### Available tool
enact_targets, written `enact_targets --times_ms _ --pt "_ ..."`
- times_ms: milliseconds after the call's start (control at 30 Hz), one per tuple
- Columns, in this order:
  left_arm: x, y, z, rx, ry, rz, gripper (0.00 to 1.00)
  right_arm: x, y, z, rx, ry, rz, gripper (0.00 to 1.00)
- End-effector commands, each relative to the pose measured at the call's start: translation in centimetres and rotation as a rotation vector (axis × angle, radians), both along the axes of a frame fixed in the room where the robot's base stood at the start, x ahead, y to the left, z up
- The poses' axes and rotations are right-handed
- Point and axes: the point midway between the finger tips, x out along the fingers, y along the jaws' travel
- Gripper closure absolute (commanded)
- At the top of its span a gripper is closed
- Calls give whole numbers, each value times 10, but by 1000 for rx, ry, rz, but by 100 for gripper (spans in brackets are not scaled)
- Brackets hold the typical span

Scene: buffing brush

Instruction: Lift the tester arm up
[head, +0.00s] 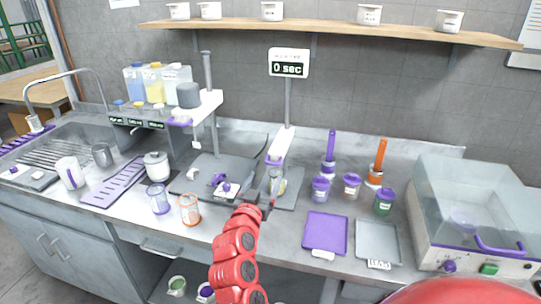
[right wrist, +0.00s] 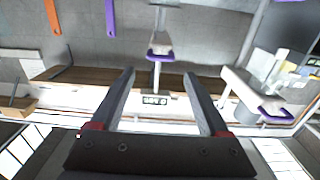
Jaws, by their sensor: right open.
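The tester arm (head: 279,147) is a white, purple-edged piece on a grey post, below a display reading "0 sec" (head: 289,63). It slants downward toward the front, above a small clear jar (head: 277,181) on a grey base. My right gripper (head: 264,204) is in front of and below the arm, near the jar, and apart from the arm. In the right wrist view, which is upside down, the gripper (right wrist: 159,73) is open and empty. The tester arm (right wrist: 160,46) shows there between and beyond the fingertips. My left gripper is not in view.
A second stand with bottles (head: 158,84) is left of the tester. Purple-lidded jars (head: 320,189) and upright purple (head: 330,150) and orange (head: 379,160) brushes stand to the right. Glass cups (head: 189,209) stand at the front left. A purple tray (head: 325,233) lies at the front right.

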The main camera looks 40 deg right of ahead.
Motion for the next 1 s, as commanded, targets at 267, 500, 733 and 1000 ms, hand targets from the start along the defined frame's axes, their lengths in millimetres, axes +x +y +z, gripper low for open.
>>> enact_targets --times_ms 267,500,733,1000 --pt "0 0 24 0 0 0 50 43 -53 3 2 3 -4 21" --pt "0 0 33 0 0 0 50 70 -82 2 1 2 -2 21" --pt "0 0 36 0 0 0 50 79 -93 0 2 3 -1 21" --pt "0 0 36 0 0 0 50 80 -94 0 2 1 0 21"
